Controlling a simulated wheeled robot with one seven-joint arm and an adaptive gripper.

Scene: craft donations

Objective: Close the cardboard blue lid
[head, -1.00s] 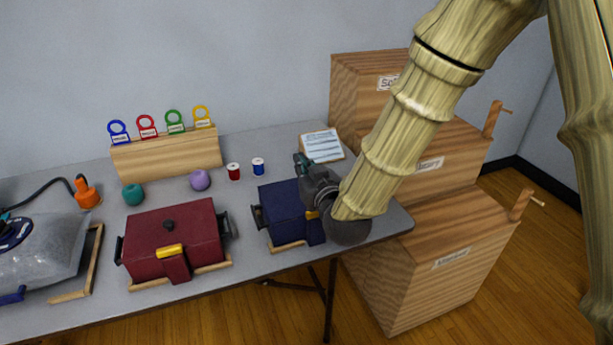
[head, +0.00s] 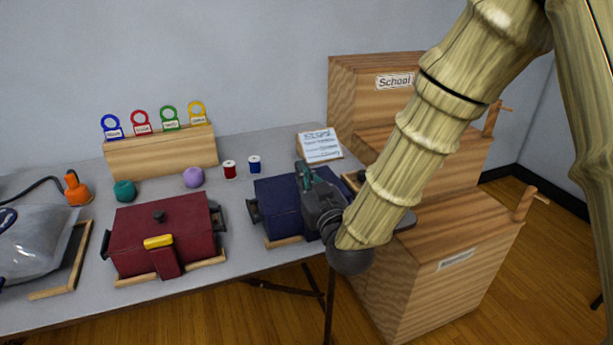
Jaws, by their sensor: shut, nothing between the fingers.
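The blue box (head: 275,215) stands on the right part of the table. Its blue lid (head: 280,190) appears to lie flat on top, but my arm covers its right part, so I cannot tell whether it is fully down. The front latch is hidden behind my gripper. My gripper (head: 304,170) is shut and empty, with its fingers pointing away over the right part of the box in the picture. I cannot tell whether it touches the lid.
A red box (head: 190,222) with a yellow latch (head: 158,241) stands to the left. Red (head: 229,169) and blue (head: 254,164) thread spools lie behind. A card stand (head: 320,146) is at the back. Wooden bins (head: 460,275) stand right of the table.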

